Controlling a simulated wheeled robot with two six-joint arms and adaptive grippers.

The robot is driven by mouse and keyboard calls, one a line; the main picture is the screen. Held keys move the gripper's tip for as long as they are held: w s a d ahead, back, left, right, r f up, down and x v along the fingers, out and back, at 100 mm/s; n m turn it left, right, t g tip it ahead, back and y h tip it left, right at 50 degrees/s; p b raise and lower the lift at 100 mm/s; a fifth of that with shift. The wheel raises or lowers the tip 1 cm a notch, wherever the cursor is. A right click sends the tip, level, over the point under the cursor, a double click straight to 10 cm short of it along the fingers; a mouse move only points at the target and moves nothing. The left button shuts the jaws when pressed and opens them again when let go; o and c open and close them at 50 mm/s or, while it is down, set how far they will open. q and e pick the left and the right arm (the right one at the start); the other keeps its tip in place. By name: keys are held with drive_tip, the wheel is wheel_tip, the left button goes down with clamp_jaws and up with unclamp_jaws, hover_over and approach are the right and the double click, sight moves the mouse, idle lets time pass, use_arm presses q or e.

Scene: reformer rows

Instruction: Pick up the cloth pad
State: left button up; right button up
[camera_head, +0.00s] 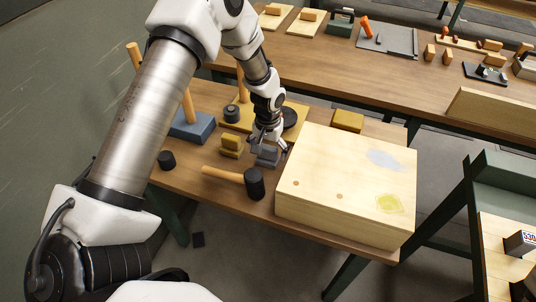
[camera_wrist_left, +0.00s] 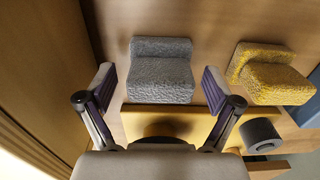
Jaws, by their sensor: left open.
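A grey, rough-surfaced stepped pad (camera_head: 267,157), which looks like the cloth pad, lies on the near wooden table. It also shows in the left wrist view (camera_wrist_left: 160,75). A similar yellow pad (camera_head: 231,146) lies beside it to the left, and shows at the right of the wrist view (camera_wrist_left: 268,75). My left gripper (camera_head: 268,147) is open just over the grey pad. In the wrist view its fingertips (camera_wrist_left: 160,83) are on either side of the grey pad, with gaps showing. My right gripper is not in view.
A large pale wooden box (camera_head: 335,165) stands close to the right of the gripper. A mallet (camera_head: 254,183) lies in front. A blue block with an upright stick (camera_head: 192,127) and a small dark cylinder (camera_head: 232,114) stand behind to the left. A yellow block (camera_head: 347,121) lies behind the box.

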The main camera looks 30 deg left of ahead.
sight(268, 147)
use_arm(q)
drive_tip(key=shift+s, duration=0.1)
drive_tip(key=c, duration=1.2)
drive_tip(key=shift+c, duration=0.2)
wheel_tip(268, 147, up, 10)
drive_tip(key=shift+b, duration=0.75)
